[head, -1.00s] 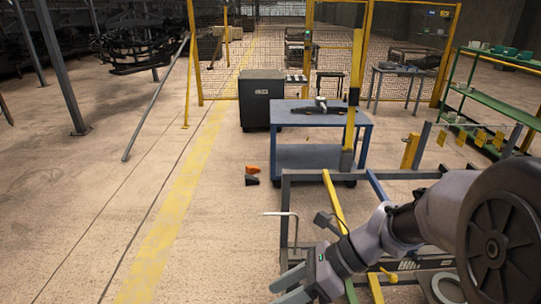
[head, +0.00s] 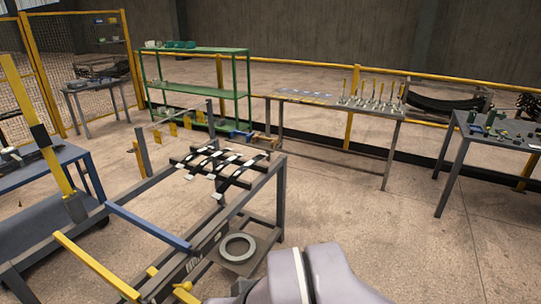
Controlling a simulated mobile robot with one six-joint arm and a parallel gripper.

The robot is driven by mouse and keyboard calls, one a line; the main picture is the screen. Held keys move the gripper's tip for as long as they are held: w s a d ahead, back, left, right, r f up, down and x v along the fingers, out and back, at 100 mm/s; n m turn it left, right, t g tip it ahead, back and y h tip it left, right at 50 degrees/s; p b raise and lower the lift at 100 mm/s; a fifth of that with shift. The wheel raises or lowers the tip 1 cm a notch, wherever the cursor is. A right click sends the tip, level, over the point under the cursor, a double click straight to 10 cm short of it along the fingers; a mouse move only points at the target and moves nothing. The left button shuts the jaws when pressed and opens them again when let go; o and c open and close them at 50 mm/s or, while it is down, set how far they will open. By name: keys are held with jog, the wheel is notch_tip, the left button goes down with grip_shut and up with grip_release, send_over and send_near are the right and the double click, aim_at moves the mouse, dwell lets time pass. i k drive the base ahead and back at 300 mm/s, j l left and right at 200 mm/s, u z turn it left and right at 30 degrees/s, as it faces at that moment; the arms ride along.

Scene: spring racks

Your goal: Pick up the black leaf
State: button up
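Several black curved strips with white tags, which look like leaf springs (head: 218,163), lie crossed on the end of a grey metal frame bench (head: 283,190) in the middle of the head view. A larger dark curved stack (head: 445,102) sits in a rack at the far right. A dark part (head: 30,154) lies on the blue cart at the left edge. I cannot tell which of these is the black leaf. My gripper is out of view; only a pale link of my arm shows at the bottom, apart from the strips.
A green shelf (head: 195,88) and a long table (head: 385,126) with upright tools stand behind the bench. A dark table (head: 462,122) with small parts is at the right. A grey ring (head: 223,247) lies on the low shelf. Floor at the lower right is clear.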

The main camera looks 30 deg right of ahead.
aim_at(199, 167)
jog(key=z, duration=0.45)
jog(key=i+l+u, duration=0.45)
jog(key=i+l, duration=0.25)
jog(key=i+l+u, duration=0.2)
jog(key=i+l, duration=0.15)
jog(key=i+l+u, duration=0.25)
jog(key=l, duration=0.3)
jog(key=i+l+u, duration=0.2)
jog(key=l, duration=0.3)
jog(key=i+l+u, duration=0.25)
jog(key=l, duration=0.35)
jog(key=i+l+u, duration=0.2)
jog(key=l, duration=0.4)
jog(key=i+l+u, duration=0.25)
jog(key=l, duration=0.35)
jog(key=k, duration=0.1)
